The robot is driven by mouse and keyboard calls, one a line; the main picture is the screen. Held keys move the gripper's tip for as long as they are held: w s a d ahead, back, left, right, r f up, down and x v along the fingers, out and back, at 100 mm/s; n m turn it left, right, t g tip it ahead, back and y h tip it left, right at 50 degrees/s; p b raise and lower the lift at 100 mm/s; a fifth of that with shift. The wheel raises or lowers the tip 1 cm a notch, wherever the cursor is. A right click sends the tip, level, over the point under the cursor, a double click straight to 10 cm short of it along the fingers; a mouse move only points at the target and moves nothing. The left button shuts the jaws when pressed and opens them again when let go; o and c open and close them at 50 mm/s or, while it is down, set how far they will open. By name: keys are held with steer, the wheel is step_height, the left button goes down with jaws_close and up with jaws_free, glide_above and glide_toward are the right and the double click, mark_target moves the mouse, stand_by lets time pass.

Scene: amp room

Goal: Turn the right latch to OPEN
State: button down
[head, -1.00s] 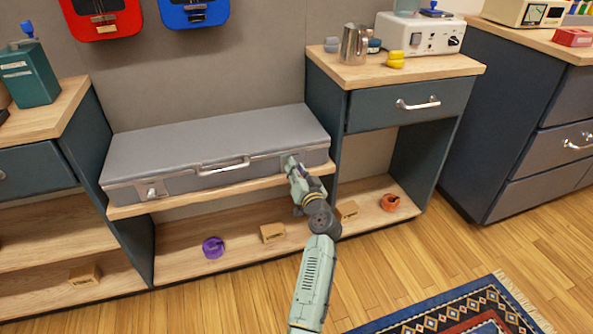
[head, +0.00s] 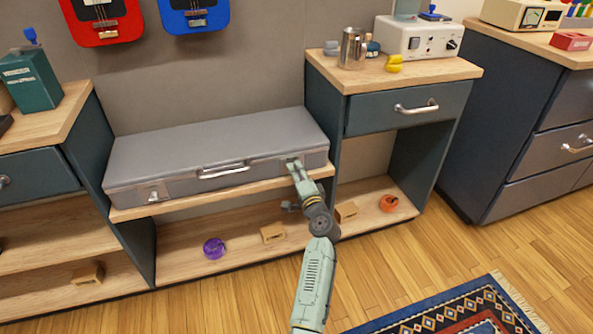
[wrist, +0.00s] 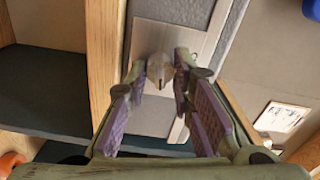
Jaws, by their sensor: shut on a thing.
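A closed grey case (head: 215,146) lies on a wooden shelf between two cabinets. Its left latch (head: 153,195) is a small metal knob on a plate at the front left. The right latch (wrist: 160,68) shows in the wrist view as a metal knob on a pale plate (wrist: 196,40). My gripper (head: 293,163) is at the case's front right corner and covers most of this latch in the head view. In the wrist view my gripper's purple-padded fingers (wrist: 167,78) are closed around the knob. I cannot read any OPEN mark.
The case handle (head: 223,171) is left of my gripper. A right cabinet (head: 408,106) with a drawer stands close by. Below, a purple roll (head: 214,248), a small wooden block (head: 273,234) and an orange roll (head: 389,202) sit on the lower shelf. Open floor lies in front.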

steer(key=shift+r+m+p, duration=0.15)
steer(key=shift+m+p, duration=0.2)
steer(key=shift+m, duration=0.75)
steer(key=c, duration=1.4)
jaws_free()
